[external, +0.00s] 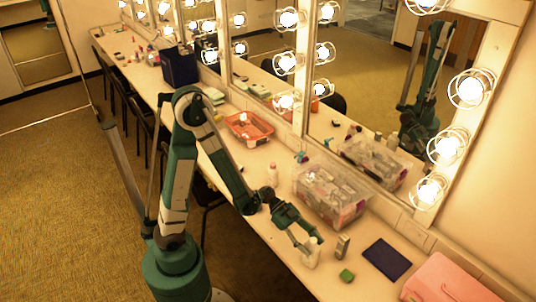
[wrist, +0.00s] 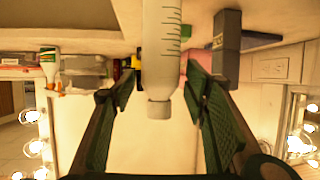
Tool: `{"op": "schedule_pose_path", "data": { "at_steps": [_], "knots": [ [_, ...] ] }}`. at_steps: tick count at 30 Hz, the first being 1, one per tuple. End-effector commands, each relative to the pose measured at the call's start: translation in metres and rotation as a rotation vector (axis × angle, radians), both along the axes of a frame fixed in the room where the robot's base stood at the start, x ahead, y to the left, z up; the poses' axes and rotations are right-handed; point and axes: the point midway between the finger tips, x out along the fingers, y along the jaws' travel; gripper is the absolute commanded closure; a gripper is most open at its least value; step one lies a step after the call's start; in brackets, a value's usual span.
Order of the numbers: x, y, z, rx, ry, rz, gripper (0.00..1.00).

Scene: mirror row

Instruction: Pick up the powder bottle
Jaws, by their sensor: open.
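A white bottle with dark graduation marks and a pale cap, which I take for the powder bottle (external: 311,255), stands on the counter below my gripper. In the wrist view the powder bottle (wrist: 161,45) appears upside down, cap lowest in the picture. My gripper (external: 309,243) is open, and its fingers reach down around the bottle's upper part. In the wrist view my gripper (wrist: 160,78) has one finger on each side of the bottle, with a visible gap near the cap. The bottle's lower end is cut off there.
A grey upright box (external: 342,245) stands close to the right, with a green block (external: 346,275) in front. A dark blue flat item (external: 387,259) and a pink case (external: 448,283) lie farther right. Mirrors line the back.

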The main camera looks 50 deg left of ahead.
Motion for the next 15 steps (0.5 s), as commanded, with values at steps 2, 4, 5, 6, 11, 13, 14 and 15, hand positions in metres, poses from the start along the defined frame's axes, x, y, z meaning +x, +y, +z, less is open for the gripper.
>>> {"op": "schedule_pose_path", "data": {
  "at_steps": [2,4,5,6,11,13,14,15],
  "knots": [
    [0.0003,-0.0044,-0.0022,0.0,-0.001,-0.001,0.55],
    [0.0007,-0.0063,-0.0028,0.0,-0.001,-0.001,0.55],
    [0.0008,-0.0067,-0.003,0.0,0.0,0.0,0.55],
    [0.0009,-0.0071,-0.0031,0.0,0.0,0.0,0.55],
    [0.001,-0.0073,-0.0028,0.0,0.0,0.0,0.55],
    [0.001,-0.0073,-0.0028,0.0,0.0,0.0,0.55],
    [0.001,-0.0073,-0.0028,0.0,0.0,0.0,0.55],
    [0.001,-0.0073,-0.0028,0.0,0.0,0.0,0.55]
  ]
}}
